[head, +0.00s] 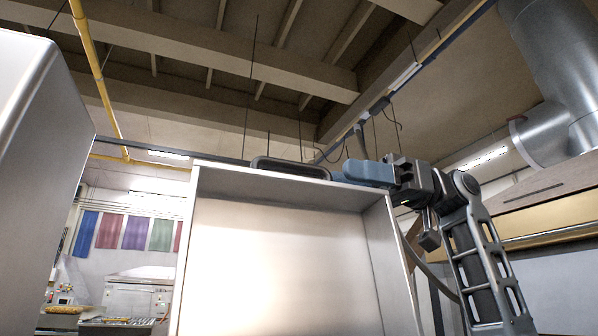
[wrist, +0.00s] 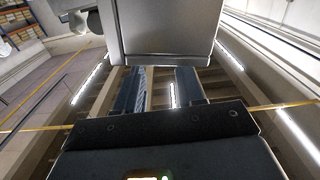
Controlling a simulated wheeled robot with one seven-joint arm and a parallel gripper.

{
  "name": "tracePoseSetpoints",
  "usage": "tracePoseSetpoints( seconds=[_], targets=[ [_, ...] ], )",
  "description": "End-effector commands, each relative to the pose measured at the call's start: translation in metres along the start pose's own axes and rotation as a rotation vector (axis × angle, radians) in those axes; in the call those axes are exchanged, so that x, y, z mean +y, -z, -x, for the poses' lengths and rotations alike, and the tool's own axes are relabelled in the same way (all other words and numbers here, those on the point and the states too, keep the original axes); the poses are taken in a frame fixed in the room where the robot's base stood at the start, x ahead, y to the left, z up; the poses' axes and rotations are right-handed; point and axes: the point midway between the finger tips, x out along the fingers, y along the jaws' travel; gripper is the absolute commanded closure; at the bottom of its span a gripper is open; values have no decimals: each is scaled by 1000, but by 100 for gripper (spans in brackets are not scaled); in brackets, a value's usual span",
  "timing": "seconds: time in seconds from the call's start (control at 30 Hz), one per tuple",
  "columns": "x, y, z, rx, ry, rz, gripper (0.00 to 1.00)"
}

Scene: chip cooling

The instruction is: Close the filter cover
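The filter cover appears to be the large pale metal panel (head: 285,265) with a raised rim, facing me in the head view. A dark rounded handle-like part (head: 290,168) sits along its top edge. My gripper (head: 352,170) is beside the right end of that part, at the top right corner of the panel. In the wrist view the two blue fingers of my gripper (wrist: 160,85) are apart with nothing between them. A grey metal body (wrist: 168,28) lies just beyond the fingertips there; whether they touch it cannot be told. The panel's hinge is not visible.
A pale metal cabinet (head: 40,130) stands close on the left. A large silver duct (head: 560,70) hangs at the upper right. Ceiling beams and a yellow pipe (head: 95,65) are overhead. A gap between the cabinet and panel shows the room behind.

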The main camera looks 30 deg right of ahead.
Motion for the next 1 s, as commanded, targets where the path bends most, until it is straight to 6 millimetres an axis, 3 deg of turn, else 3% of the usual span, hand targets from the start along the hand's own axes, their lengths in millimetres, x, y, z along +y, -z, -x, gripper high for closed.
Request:
tracePoseSetpoints(
  seconds=[0.43,0.83,1.0],
  targets=[
    [0,1,-62,0,2,1,62],
    [0,0,-69,0,1,0,63],
    [0,0,-69,0,1,0,79]
  ],
)
